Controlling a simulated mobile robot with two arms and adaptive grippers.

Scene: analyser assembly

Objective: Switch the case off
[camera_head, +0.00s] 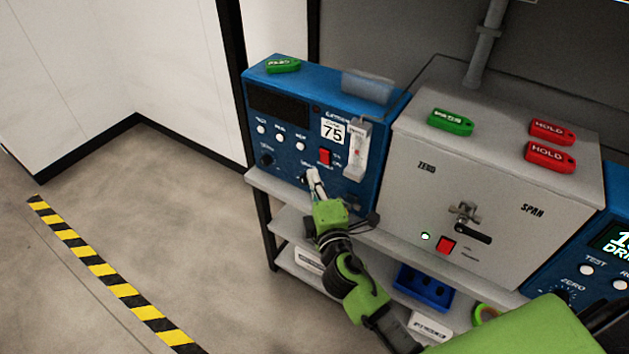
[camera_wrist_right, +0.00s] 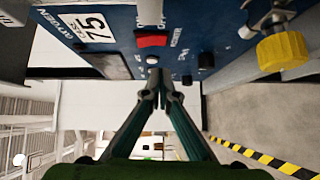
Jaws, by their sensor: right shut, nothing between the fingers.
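The grey case (camera_head: 490,190) stands in the middle of the bench, marked ZERO and SPAN. Low on its front are a red switch (camera_head: 446,246) and a small pale-green lamp (camera_head: 425,236) that looks lit. A black-handled latch (camera_head: 470,229) sits above them. My right gripper (camera_head: 313,180) is shut and empty at the front of the blue analyser (camera_head: 290,115) on the left, just below that unit's red switch (camera_head: 324,157). In the wrist view the fingertips (camera_wrist_right: 158,84) point at the blue panel, near the red switch (camera_wrist_right: 152,39); contact cannot be told. My left gripper is not in view.
Green tags (camera_head: 450,122) and red HOLD tags (camera_head: 551,157) lie on the units. Another blue unit (camera_head: 590,265) stands at the right. A blue bin (camera_head: 424,287) is on the lower shelf. A yellow knob (camera_wrist_right: 282,50) shows in the wrist view. The floor at left is clear.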

